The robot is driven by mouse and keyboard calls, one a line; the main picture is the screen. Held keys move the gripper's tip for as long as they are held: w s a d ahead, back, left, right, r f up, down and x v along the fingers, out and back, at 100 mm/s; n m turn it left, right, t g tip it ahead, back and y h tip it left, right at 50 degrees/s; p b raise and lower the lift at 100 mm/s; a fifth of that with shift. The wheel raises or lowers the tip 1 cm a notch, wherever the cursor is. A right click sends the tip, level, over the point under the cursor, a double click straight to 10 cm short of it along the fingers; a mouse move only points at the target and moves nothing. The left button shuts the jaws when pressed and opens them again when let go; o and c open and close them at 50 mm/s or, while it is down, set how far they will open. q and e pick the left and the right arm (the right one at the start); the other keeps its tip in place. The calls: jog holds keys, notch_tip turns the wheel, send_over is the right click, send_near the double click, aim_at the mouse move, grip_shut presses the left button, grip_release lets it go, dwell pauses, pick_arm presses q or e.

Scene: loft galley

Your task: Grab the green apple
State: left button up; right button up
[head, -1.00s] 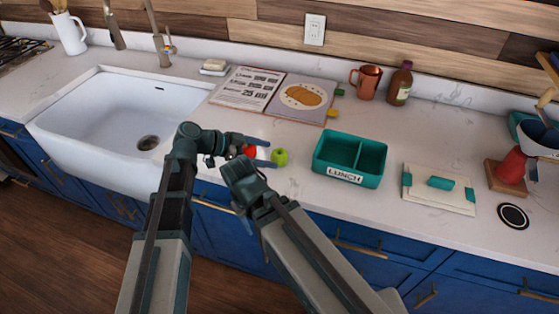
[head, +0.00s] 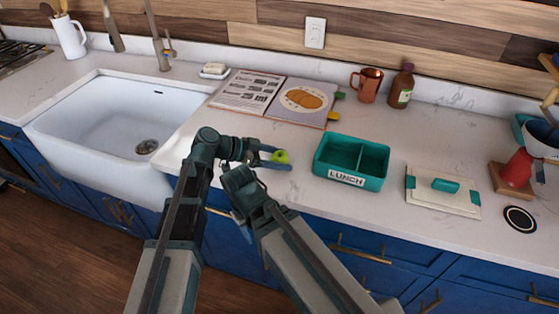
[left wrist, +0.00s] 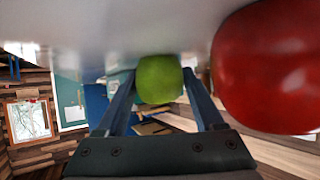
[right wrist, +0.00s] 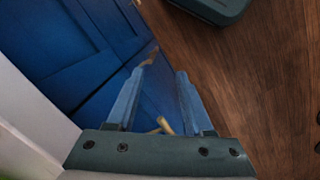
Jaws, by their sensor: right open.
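The green apple (head: 281,157) sits on the counter near its front edge, left of the lunch box. My left gripper (head: 284,158) is open, with its fingers on either side of the apple. In the left wrist view the apple (left wrist: 159,79) is between the fingertips, with almost no gap; firm contact cannot be made out. A large red fruit (left wrist: 272,68) is close on the right of that view, outside the fingers; in the head view it is mostly hidden by the gripper. My right gripper (right wrist: 161,74) is open and empty, over the floor and blue cabinet fronts.
The teal lunch box (head: 318,166) stands right of the apple. An open book (head: 256,100) lies behind it. The sink (head: 110,115) is at the left. The counter between book and apple is clear.

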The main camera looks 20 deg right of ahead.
aim_at(280, 154)
pick_arm(q)
jog(key=c, duration=1)
jog(key=shift+o, duration=0.2)
jog(key=shift+r, duration=0.15)
notch_tip(280, 154, up, 10)
jog(key=p, duration=1)
